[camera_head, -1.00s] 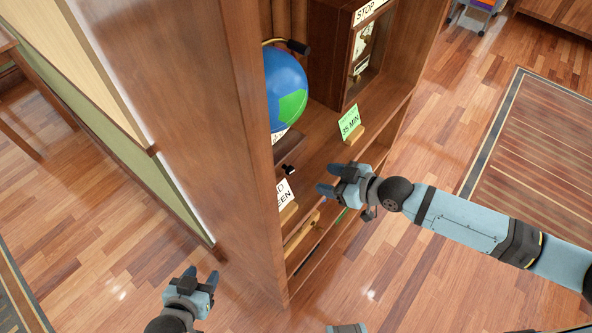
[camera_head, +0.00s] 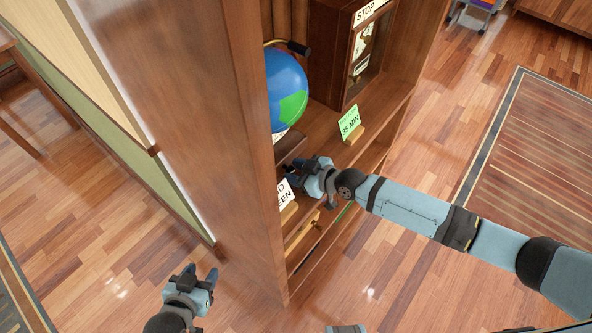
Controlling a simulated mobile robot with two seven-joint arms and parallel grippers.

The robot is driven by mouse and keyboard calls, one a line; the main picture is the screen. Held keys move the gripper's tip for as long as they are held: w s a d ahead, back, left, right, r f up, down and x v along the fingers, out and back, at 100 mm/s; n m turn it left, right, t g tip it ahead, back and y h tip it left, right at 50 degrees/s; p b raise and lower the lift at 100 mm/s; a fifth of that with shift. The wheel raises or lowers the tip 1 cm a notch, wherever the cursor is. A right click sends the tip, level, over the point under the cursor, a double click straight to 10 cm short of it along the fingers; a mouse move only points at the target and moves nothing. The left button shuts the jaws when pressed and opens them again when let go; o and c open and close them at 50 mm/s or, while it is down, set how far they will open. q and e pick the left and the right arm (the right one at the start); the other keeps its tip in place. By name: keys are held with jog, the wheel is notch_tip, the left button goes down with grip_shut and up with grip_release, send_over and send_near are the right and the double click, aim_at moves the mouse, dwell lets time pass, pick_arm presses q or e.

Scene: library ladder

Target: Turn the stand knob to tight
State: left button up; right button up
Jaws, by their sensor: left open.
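A blue and green globe (camera_head: 286,92) stands on a shelf of the bookcase, partly cut off by the bookcase's side panel. A black handle-like piece (camera_head: 298,47) sticks out at its top. The brown stand base (camera_head: 290,148) shows below the globe. The small black knob at the stand's front is hidden behind my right gripper. My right gripper (camera_head: 291,171) is at the stand's front edge, fingers pointing left into the shelf; whether they touch the knob or are closed on it cannot be seen. My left gripper (camera_head: 200,274) is open and empty over the floor, left of the bookcase.
A green card reading "35 MIN" (camera_head: 350,123) stands on the shelf right of my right gripper. A white card (camera_head: 285,194) stands just below the gripper. A wooden case with a "STOP" sign (camera_head: 371,11) is behind. The tall side panel (camera_head: 215,130) separates my two grippers.

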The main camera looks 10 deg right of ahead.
jog(key=c, duration=0.6)
jog(key=shift+o, duration=0.2)
jog(key=b, duration=0.3)
jog(key=shift+f+m+y, duration=0.3)
jog(key=shift+m, duration=0.1)
jog(key=shift+r+b, duration=0.15)
jog(key=shift+b, duration=0.25)
jog(key=shift+r, duration=0.1)
jog(key=o, duration=0.9)
jog(key=shift+d, duration=0.1)
jog(key=shift+r+b+v, duration=0.2)
jog(key=shift+b+v, duration=0.3)
jog(key=shift+v, duration=6.4)
jog(key=shift+w, duration=0.2)
